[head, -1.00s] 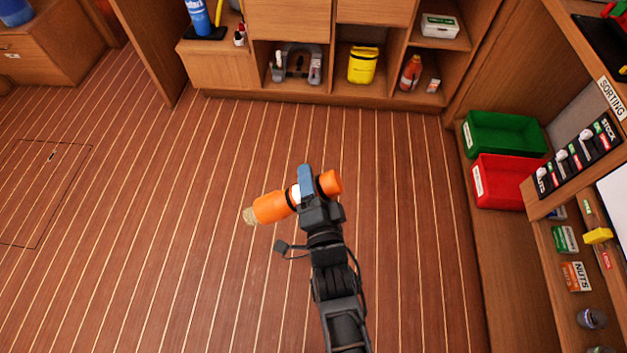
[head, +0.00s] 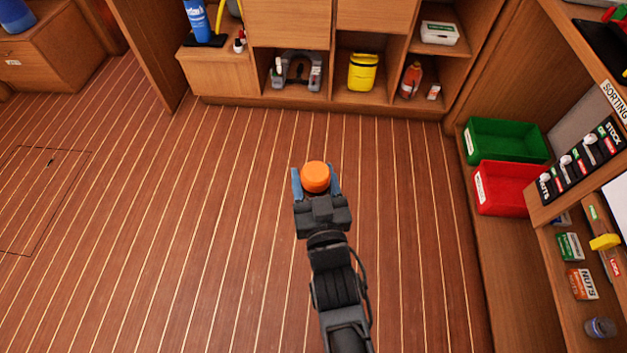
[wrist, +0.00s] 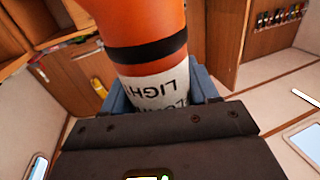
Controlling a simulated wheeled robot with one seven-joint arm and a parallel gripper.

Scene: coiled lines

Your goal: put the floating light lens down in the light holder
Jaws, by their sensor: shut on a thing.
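The floating light (head: 315,174) is orange, with its round orange end facing up at the head camera. In the wrist view its orange body (wrist: 135,20) has a black band and a white label with upside-down lettering. My gripper (head: 316,183) is shut on it, with blue fingers on either side, over open floor. The light looks about upright; its lens end is hidden beneath it in the head view. I cannot pick out the light holder with certainty; a grey U-shaped rack (head: 298,72) stands in a low shelf compartment at the back.
A yellow container (head: 363,72) and an orange bottle (head: 411,80) stand in nearby compartments. Green (head: 506,141) and red (head: 502,187) bins are on the right, by a shelf unit with small boxes. The striped wooden floor (head: 190,230) is clear.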

